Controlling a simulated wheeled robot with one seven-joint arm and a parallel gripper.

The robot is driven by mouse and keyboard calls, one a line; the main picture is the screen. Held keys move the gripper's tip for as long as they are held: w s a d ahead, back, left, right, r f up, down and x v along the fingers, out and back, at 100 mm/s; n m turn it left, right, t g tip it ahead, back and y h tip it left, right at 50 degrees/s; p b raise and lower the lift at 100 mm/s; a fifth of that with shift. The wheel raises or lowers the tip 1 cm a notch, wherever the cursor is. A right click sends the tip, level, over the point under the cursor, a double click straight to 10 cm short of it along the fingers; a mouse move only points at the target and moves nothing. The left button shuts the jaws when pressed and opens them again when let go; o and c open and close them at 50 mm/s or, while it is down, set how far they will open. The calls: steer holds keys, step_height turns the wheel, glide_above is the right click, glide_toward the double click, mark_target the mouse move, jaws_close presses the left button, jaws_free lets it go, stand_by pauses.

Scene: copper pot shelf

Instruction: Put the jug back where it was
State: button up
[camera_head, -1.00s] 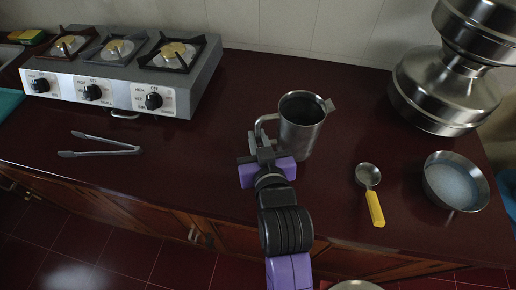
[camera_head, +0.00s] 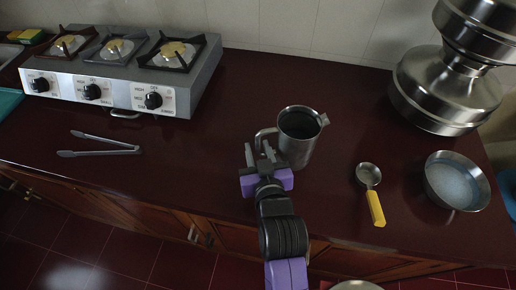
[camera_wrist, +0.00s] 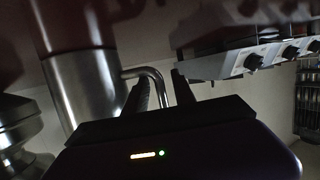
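The steel jug (camera_head: 298,145) appears to stand upright on the dark red countertop, right of the middle of the head view. Its spout points right and its handle (camera_head: 263,134) points left. My gripper (camera_head: 258,152) is at the handle side of the jug, with its two fingers apart. In the wrist view the jug body (camera_wrist: 88,90) is at the left. The bent handle (camera_wrist: 158,80) shows between the open fingers (camera_wrist: 160,92), and I see no finger pressed on it. The jug's base is partly hidden by my gripper in the head view.
A gas stove (camera_head: 115,78) stands at the back left, with tongs (camera_head: 100,145) in front of it. A ladle with a yellow handle (camera_head: 375,208) and a steel bowl (camera_head: 428,182) lie to the right. A large steel vessel (camera_head: 440,90) stands at the back right.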

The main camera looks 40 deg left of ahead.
steer(key=shift+r, duration=0.1)
steer(key=shift+s+d, duration=0.1)
steer(key=shift+d, duration=0.05)
steer(key=v, duration=1.1)
steer(key=shift+s+d+r+b, duration=0.2)
steer(key=shift+s+d+b, duration=0.05)
steer(key=shift+b, duration=0.1)
steer(key=d+f+m, duration=0.1)
steer(key=d, duration=0.2)
steer(key=d+f+m+t+h, duration=0.1)
steer(key=d, duration=0.2)
steer(key=d+f+t+h, duration=0.1)
steer(key=d, duration=0.2)
steer(key=shift+s+f+m, duration=0.1)
steer(key=shift+f+m, duration=0.1)
steer(key=shift+m, duration=0.2)
steer(key=s+d+f+m+t+h, duration=0.2)
steer(key=s+d+m+h, duration=0.15)
steer(key=d, duration=0.95)
steer(key=s+d+r+m+t+h, duration=0.1)
steer(key=s+d+r+m+h, duration=0.1)
steer(key=s+d, duration=0.5)
steer(key=s+d+r+m+t+h, duration=0.1)
steer(key=s+d+r+m+h, duration=0.1)
steer(key=s+d, duration=0.5)
steer(key=shift+d+r+h, duration=0.9)
steer(key=shift+h, duration=0.25)
